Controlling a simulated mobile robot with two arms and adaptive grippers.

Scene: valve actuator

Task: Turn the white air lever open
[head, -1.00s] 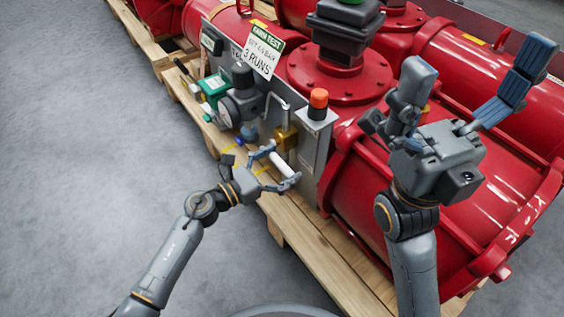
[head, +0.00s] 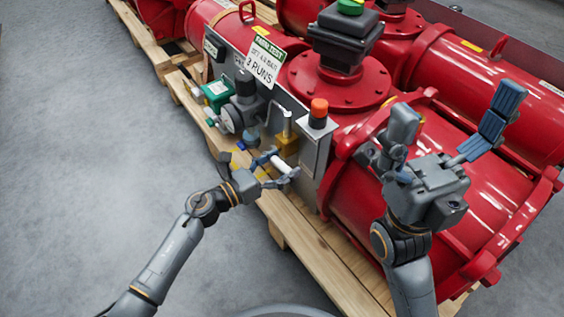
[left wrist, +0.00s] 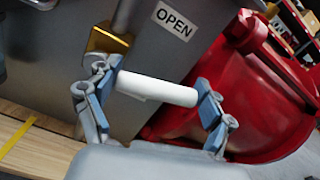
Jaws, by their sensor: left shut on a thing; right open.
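The white air lever (head: 281,164) sticks out low on the front of the grey panel, below a brass block (head: 286,143). My left gripper (head: 275,168) has its two fingers at the ends of the white lever. In the left wrist view the white lever (left wrist: 158,90) lies across between the blue finger pads of my left gripper (left wrist: 156,106), held between them. An OPEN label (left wrist: 174,20) is on the panel above it. My right gripper (head: 455,120) is open and empty, raised over the red cylinder at the right.
The red actuator (head: 430,200) rests on a wooden pallet (head: 310,245). Grey floor at the left is clear.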

